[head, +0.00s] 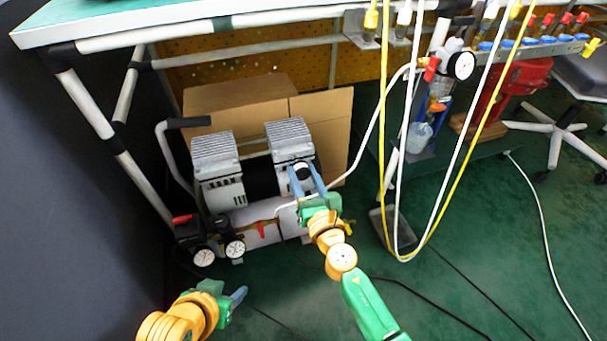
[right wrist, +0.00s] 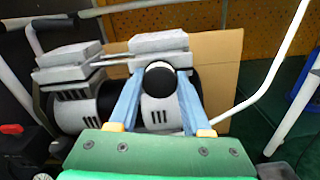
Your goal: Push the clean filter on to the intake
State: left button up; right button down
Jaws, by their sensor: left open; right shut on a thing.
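The compressor (head: 218,182) stands on the green floor under the bench, with two grey finned heads. The filter (right wrist: 160,80) is a round piece with a black face and a pale rim in the right wrist view; it also shows in the head view (head: 302,171). My right gripper (head: 306,178) is shut on the filter, in front of the right-hand head. I cannot tell whether the filter touches the intake, which is hidden behind it. My left gripper (head: 238,297) is open and empty, low at the front left, apart from the compressor.
A cardboard box (head: 330,125) stands right behind the compressor. Two gauges (head: 235,246) and a red switch are at its front left. White and yellow hoses (head: 385,170) hang to the right of my right arm. Bench legs (head: 100,120) stand at left.

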jog(key=shift+w+a, duration=0.15)
jog(key=shift+w, duration=0.35)
jog(key=shift+c, duration=1.4)
grip_release()
